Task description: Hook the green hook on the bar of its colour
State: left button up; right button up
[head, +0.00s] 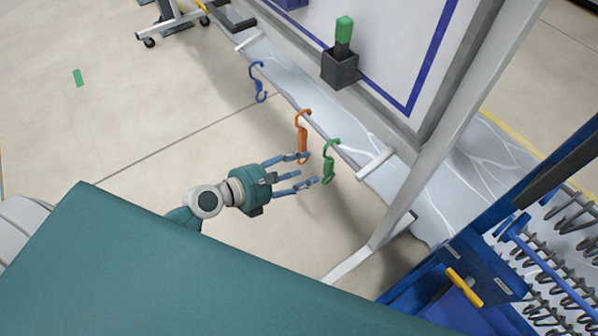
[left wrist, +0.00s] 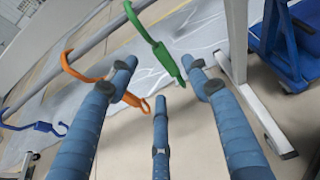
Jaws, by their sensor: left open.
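The green hook (head: 330,160) hangs from a grey rail (head: 276,92) near the rail's right end. It also shows in the left wrist view (left wrist: 160,52), its lower end close to the right-hand finger. A green bar for the hook is not clearly seen. My right gripper is out of view.
A blue hook (head: 258,82) hangs farther left on the rail. A dark box with a green-topped item (head: 343,50) is fixed on the panel behind. A blue rack with several metal hooks (head: 560,240) stands at the right. Open floor lies left.

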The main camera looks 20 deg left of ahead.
aim_at(325, 163)
pick_arm(q)
jog(key=shift+b+x, duration=0.85)
jog(key=shift+x, duration=4.15)
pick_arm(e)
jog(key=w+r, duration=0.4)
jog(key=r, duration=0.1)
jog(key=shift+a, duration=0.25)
pick_arm(q)
jog(key=shift+a, duration=0.1)
jog(key=shift+c, duration=0.5)
grip_shut()
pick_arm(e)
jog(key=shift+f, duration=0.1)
